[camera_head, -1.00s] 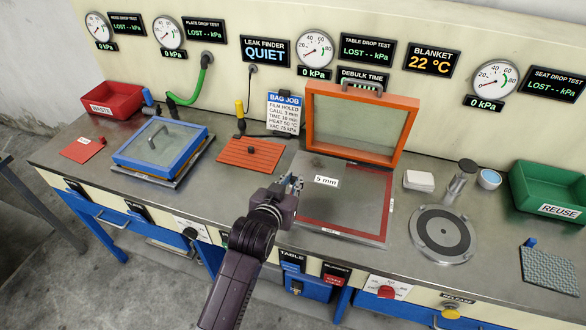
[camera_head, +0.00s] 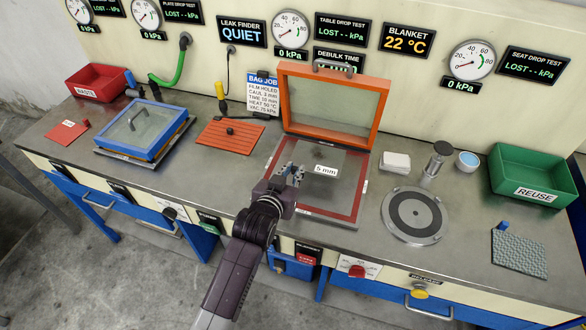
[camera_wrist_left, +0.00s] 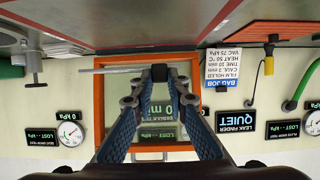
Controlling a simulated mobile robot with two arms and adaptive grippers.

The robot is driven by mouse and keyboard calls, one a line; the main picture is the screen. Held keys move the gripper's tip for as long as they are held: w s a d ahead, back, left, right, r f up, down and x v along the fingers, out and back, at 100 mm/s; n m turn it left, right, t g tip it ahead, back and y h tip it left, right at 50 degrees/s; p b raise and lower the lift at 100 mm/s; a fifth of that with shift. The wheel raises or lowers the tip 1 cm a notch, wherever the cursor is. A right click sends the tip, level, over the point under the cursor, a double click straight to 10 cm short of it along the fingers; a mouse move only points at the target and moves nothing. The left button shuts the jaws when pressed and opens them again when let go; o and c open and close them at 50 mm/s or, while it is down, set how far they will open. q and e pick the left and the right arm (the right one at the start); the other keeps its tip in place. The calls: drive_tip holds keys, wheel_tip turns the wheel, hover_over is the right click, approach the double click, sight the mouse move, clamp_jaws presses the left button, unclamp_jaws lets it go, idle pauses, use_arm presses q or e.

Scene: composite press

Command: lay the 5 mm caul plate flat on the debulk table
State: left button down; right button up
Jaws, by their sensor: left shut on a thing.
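My left gripper (camera_head: 290,174) is shut on the grey caul plate (camera_head: 343,161), labelled "5 mm". The plate lies over the debulk table (camera_head: 357,196), whose red border shows around it, with the orange-framed lid (camera_head: 375,110) standing open behind. In the left wrist view, which is upside down, the plate (camera_wrist_left: 105,70) shows nearly edge-on between my fingertips (camera_wrist_left: 158,72). It looks about level and apart from the worktop (camera_wrist_left: 200,30), at a small height I cannot judge exactly. My right gripper is in neither view.
Left of the debulk table are an orange-red ribbed mat (camera_head: 229,133) and a blue-framed glass lid (camera_head: 141,130). To the right are a white block (camera_head: 396,162), a round plate (camera_head: 414,215) and a green REUSE bin (camera_head: 540,170). A card (camera_head: 263,95) reads "BAG JOB".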

use_arm(q)
wheel_tip(320, 180, down, 4)
drive_tip(key=shift+b, duration=0.9)
drive_tip(key=shift+f+b, duration=0.5)
drive_tip(key=shift+f, duration=0.3)
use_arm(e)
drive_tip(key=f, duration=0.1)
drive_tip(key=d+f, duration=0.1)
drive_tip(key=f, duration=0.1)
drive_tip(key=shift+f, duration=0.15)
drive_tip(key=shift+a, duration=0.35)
use_arm(q)
drive_tip(key=shift+p, duration=0.3)
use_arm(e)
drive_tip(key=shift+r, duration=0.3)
use_arm(q)
drive_tip(key=shift+f, duration=0.25)
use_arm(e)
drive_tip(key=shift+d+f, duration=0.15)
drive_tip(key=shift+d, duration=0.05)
use_arm(q)
drive_tip(key=shift+f, duration=0.3)
drive_tip(key=shift+f, duration=0.1)
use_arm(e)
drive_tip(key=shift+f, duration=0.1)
